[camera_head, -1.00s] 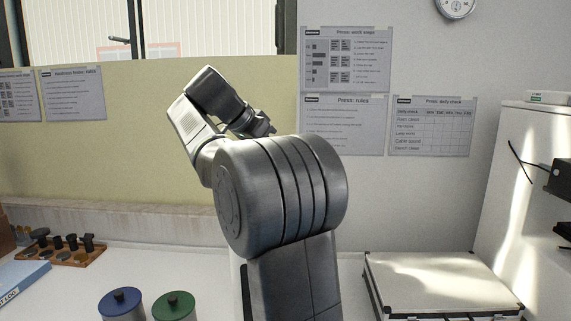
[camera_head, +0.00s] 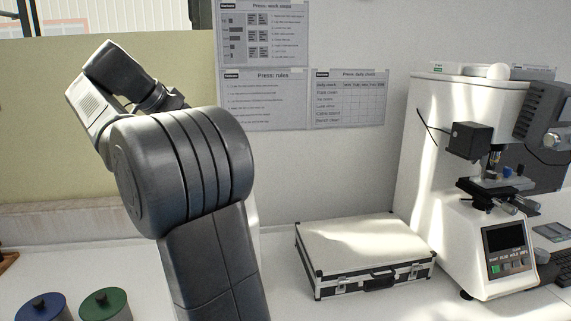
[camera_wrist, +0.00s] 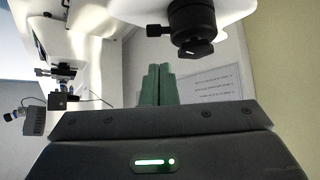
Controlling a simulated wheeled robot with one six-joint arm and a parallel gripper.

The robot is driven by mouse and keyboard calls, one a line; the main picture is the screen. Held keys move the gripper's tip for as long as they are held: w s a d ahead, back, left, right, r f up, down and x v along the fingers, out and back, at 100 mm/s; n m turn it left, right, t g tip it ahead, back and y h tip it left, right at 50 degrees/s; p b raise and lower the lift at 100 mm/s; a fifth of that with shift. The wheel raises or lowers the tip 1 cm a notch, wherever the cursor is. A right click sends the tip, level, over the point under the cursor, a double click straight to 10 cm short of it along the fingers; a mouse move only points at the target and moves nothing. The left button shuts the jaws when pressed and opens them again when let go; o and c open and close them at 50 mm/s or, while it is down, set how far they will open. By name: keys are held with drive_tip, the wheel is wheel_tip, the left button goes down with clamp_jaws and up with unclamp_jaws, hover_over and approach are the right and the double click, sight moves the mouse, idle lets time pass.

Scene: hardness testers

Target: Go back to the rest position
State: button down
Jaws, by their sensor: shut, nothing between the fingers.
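My gripper (camera_wrist: 159,82) shows in the wrist view as two green fingers side by side, closed together with nothing held between them. In the head view my arm is raised and folded on the left, and the fingers cannot be made out there. A white hardness tester (camera_head: 480,215) stands on the bench at the right of the head view, with a small stage (camera_head: 497,190) and a front display panel (camera_head: 508,243). In the wrist view, a white machine body (camera_wrist: 125,10) with a black round part (camera_wrist: 192,22) is in the background, beyond the fingers.
A closed silver-and-black case (camera_head: 365,250) lies on the white bench left of the tester. Posters (camera_head: 265,98) hang on the wall behind. The bench between the jars and case is partly hidden by my arm.

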drive_tip(key=x, duration=1)
drive_tip(key=shift+d+f, duration=0.1)
drive_tip(key=shift+d, duration=0.05)
